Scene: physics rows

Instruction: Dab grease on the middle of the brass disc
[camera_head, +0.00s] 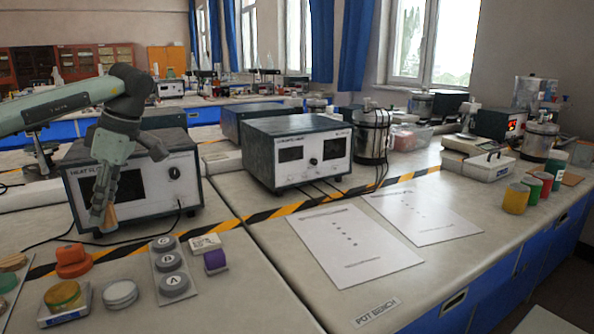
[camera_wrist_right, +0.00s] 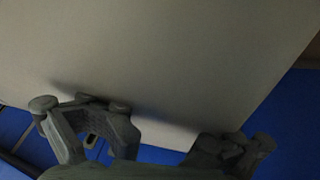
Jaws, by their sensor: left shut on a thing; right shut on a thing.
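My left gripper (camera_head: 104,222) points down in front of the left grey instrument box. It is shut on a small tan, wood-coloured piece (camera_head: 111,215), mostly hidden by the fingers. A gold-yellow round piece (camera_head: 62,294), which looks like the brass disc, sits on a small scale (camera_head: 66,317) at the front left, below and left of the gripper and apart from it. A round pale tin (camera_head: 120,293) stands beside the scale. I cannot tell which container holds grease. My right gripper (camera_wrist_right: 168,146) shows only in the right wrist view, its fingers dark; what it holds is not visible.
The left instrument box (camera_head: 150,185) is close behind the left gripper. Two paper sheets (camera_head: 352,243) lie on the right bench.

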